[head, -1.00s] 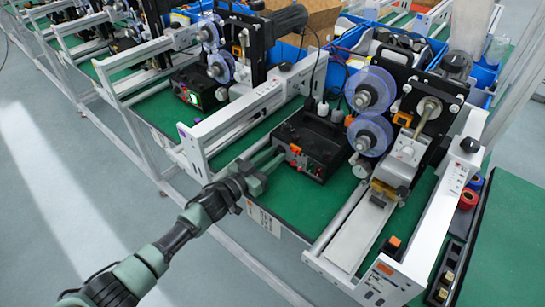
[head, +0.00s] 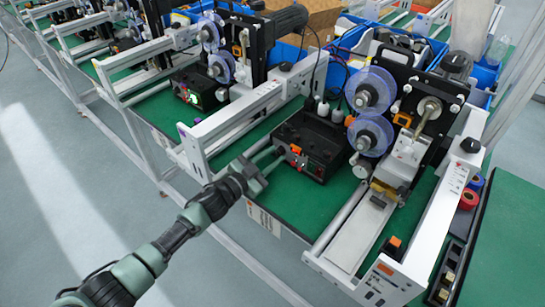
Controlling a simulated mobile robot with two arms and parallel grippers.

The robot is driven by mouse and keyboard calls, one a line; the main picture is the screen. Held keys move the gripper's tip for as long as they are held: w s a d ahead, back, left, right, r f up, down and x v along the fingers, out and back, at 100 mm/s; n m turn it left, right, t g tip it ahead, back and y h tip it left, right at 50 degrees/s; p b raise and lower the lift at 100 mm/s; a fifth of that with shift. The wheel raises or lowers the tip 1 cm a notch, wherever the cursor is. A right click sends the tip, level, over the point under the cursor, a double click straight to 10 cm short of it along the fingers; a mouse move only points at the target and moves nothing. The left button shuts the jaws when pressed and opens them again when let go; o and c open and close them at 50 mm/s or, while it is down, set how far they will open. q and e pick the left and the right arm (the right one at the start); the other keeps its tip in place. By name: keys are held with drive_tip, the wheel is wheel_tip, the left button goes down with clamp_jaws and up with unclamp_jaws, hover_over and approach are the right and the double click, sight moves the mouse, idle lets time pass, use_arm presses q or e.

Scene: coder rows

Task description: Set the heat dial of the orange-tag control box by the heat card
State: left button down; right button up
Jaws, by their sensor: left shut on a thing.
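The black control box (head: 318,138) with an orange tag on its front stands on the green bench, left of the blue reels. My left gripper (head: 279,157) reaches its front face from the lower left. The fingers are shut at the front left of the box, on what appears to be the heat dial; the fingertips hide the dial, so its setting cannot be read. A white card (head: 264,219) with an orange patch hangs at the bench's front edge, below the gripper; its print is too small to read. My right gripper is not in view.
A white rail frame (head: 250,108) stands left of the box, and another (head: 430,220) stands to the right. A second black box (head: 198,88) with a green-lit display is on the neighbouring bench. The floor at left is clear.

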use_arm(q)
drive_tip(key=c, duration=1.1)
unclamp_jaws()
drive_tip(key=shift+c, duration=0.2)
drive_tip(key=shift+v, duration=3.95)
drive_tip(key=shift+f, duration=0.1)
